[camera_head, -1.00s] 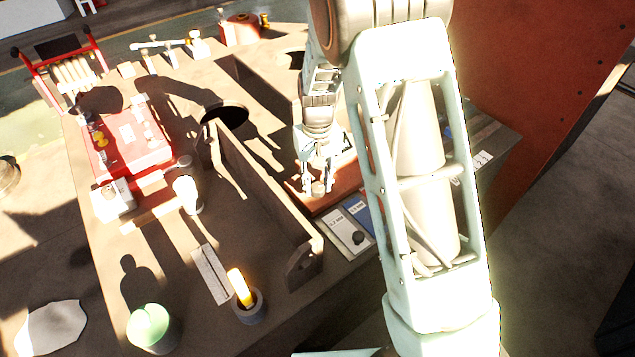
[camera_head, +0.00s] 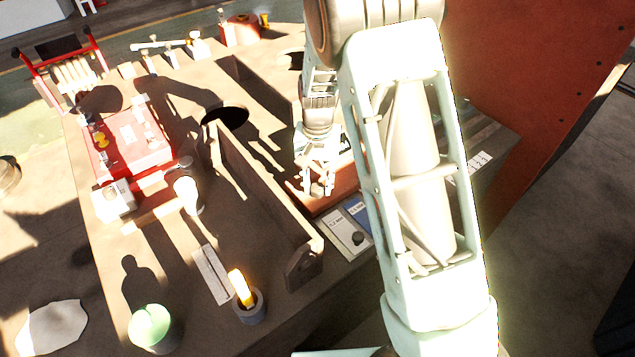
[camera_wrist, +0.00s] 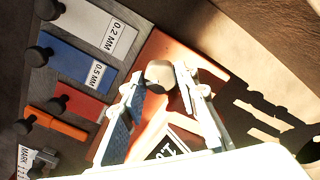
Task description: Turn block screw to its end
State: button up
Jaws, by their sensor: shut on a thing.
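My gripper (camera_head: 319,188) is at the right side of the workbench, pointing down over a reddish-orange plate (camera_wrist: 165,50). In the wrist view, a round pale-grey knob (camera_wrist: 160,74), which looks like the block screw, sits between the two fingertips. My gripper (camera_wrist: 161,77) is shut on it, with one fingertip on each side. The screw's shaft below the knob is hidden. In the head view the fingers cover most of the knob.
Labelled plates with black knobs lie beside the gripper, among them a white 0.2 MM plate (camera_wrist: 100,27) and a blue 0.5 MM plate (camera_wrist: 70,58). A long upright beam (camera_head: 260,190) stands left of my gripper. A yellow-handled tool (camera_head: 241,288) stands near the front.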

aim_at(317, 187)
jog(key=shift+m, duration=1.5)
jog(key=shift+p, duration=0.3)
jog(key=o, duration=1.1)
jog(key=shift+o, duration=0.2)
notch_tip(317, 187, up, 12)
